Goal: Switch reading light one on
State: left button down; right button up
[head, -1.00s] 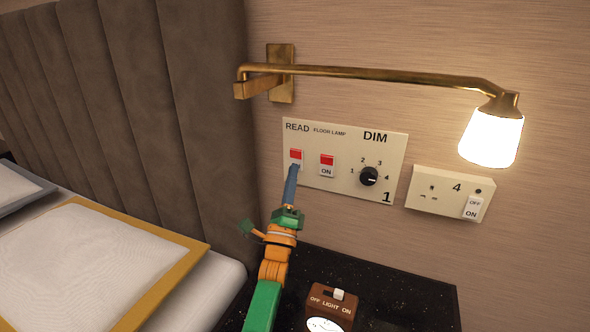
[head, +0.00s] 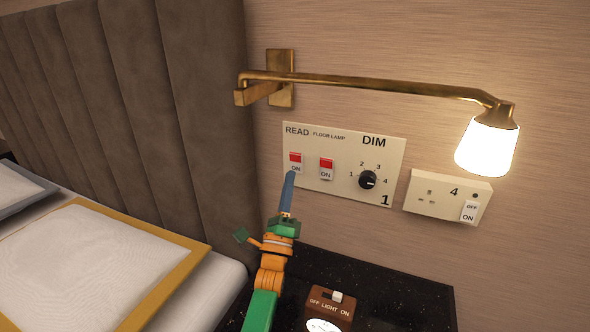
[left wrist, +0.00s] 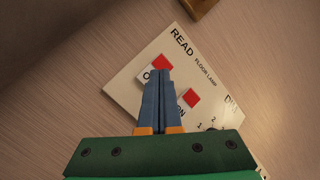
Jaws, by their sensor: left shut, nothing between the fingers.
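The switch panel (head: 344,190) marked READ, FLOOR LAMP and DIM is on the wall; it also shows tilted in the left wrist view (left wrist: 133,62). Its READ rocker (head: 295,159) shows a red upper part and ON below. The reading lamp (head: 487,147) on the brass arm glows brightly. My left gripper (head: 292,174) is shut and empty, its blue fingertips just below the READ rocker. In the left wrist view the fingers (left wrist: 160,72) partly cover that rocker's lower part. I cannot tell whether they touch it. My right gripper is not in view.
The FLOOR LAMP rocker (head: 326,168) and a black dimmer knob (head: 368,180) sit to the right on the panel. A socket plate (head: 447,197) is further right. A brown switch box (head: 331,306) stands on the black bedside top (head: 400,300). The padded headboard (head: 130,110) is at left.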

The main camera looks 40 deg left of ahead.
pick_arm(q)
jog(key=s+p, duration=0.1)
jog(key=s+d+p, duration=0.1)
jog(key=s, duration=0.1)
jog(key=s+p, duration=0.1)
jog(key=shift+s+d+r, duration=0.2)
jog(key=shift+r, duration=0.15)
